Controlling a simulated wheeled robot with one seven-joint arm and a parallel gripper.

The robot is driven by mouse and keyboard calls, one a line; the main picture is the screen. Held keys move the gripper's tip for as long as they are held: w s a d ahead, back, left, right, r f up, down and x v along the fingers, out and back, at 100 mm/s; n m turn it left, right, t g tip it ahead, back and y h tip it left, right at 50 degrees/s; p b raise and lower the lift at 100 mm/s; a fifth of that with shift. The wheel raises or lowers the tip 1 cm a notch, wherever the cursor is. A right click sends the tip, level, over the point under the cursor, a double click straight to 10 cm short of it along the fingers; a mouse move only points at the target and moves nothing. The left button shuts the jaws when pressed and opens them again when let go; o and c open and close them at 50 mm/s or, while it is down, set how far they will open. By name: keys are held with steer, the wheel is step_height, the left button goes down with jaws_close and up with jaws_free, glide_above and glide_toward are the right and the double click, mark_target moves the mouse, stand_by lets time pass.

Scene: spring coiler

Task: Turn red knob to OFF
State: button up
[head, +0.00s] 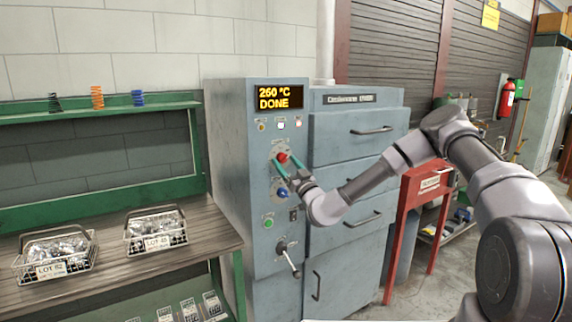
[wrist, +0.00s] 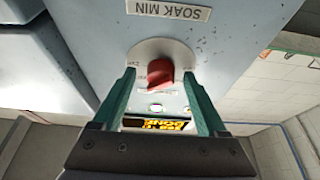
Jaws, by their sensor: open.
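The red knob (head: 282,157) sits on a round pale dial plate on the grey oven's control panel. In the wrist view the red knob (wrist: 160,73) shows between the tips of my gripper (wrist: 165,90), with a finger on each side and visible gaps. My gripper (head: 283,168) has teal fingers and is open at the knob in the head view. The dial plate (wrist: 152,52) has small markings that are too small to read. The display (head: 279,97) reads "260 °C DONE".
A blue knob (head: 281,192), a green button (head: 268,221) and a lever handle (head: 288,259) are below on the same panel. A label (wrist: 168,11) reads "SOAK MIN". A bench with wire baskets (head: 156,230) stands left; a red stand (head: 411,215) is right.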

steer(key=shift+a, duration=0.1)
jaws_close()
steer(key=shift+w+n, duration=0.1)
steer(key=shift+n, duration=0.2)
